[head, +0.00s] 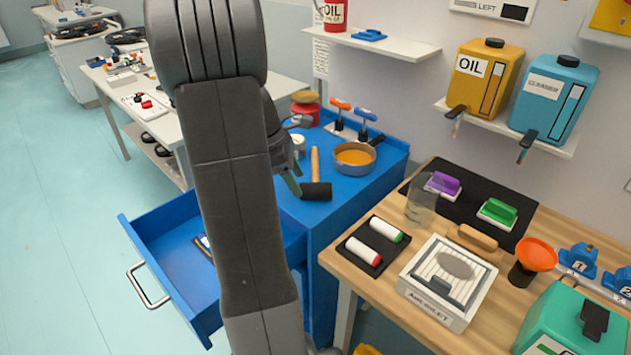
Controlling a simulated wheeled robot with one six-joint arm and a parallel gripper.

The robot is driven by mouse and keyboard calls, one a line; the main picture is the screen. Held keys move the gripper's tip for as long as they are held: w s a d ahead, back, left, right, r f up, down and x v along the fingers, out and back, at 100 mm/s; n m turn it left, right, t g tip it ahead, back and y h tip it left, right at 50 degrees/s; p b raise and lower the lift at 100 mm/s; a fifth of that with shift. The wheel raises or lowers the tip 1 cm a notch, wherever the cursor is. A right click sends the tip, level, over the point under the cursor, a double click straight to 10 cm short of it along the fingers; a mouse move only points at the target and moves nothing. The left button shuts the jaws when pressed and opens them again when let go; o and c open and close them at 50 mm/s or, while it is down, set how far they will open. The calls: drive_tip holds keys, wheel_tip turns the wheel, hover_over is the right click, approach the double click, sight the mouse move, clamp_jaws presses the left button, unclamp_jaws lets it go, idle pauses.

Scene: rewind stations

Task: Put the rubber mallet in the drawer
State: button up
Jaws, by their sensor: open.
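The rubber mallet (316,190) lies on top of the blue cabinet (345,194), with its black head toward the front edge and its wooden handle pointing back. The blue drawer (159,225) is pulled out to the left of the cabinet, with its metal handle on the outer side. A few thin items lie inside it, and my arm hides part of it. My gripper (293,181) is just left of the mallet head, open and partly hidden behind my arm. I cannot tell whether it touches the mallet.
An orange-filled pan (355,157) and two upright handled tools (352,118) stand near the mallet. A red container (305,108) is behind. To the right is a wooden bench (355,279) crowded with items. Free floor (60,200) lies at left.

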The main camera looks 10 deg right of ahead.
drive_tip(key=shift+x, duration=1.45)
drive_tip(key=c, duration=1.2)
drive_tip(key=shift+r, duration=0.15)
drive_tip(key=shift+c, duration=0.8)
